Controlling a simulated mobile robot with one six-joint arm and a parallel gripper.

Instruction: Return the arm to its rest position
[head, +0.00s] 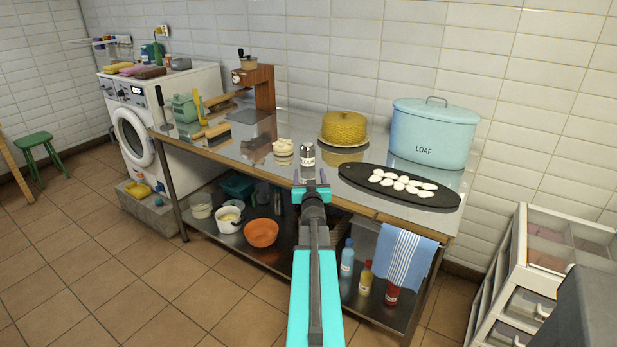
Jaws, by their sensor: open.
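My arm reaches forward from the bottom middle of the head view in turquoise and dark grey. My gripper (310,176) is open at the front edge of the steel table (225,148). Its two fingers are apart, with nothing visibly held between them. A small shaker (308,154) with a metal top stands upright on the table just beyond the fingertips. I cannot tell whether the fingers touch it. The lower part of the shaker is partly hidden by the gripper.
A dark oval board (372,190) with white pieces lies right of the gripper. Behind are a yellow dome (344,127) and a blue LOAF bin (432,132). A small cream-topped jar (283,151) stands left. A white drawer unit (545,270) stands right.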

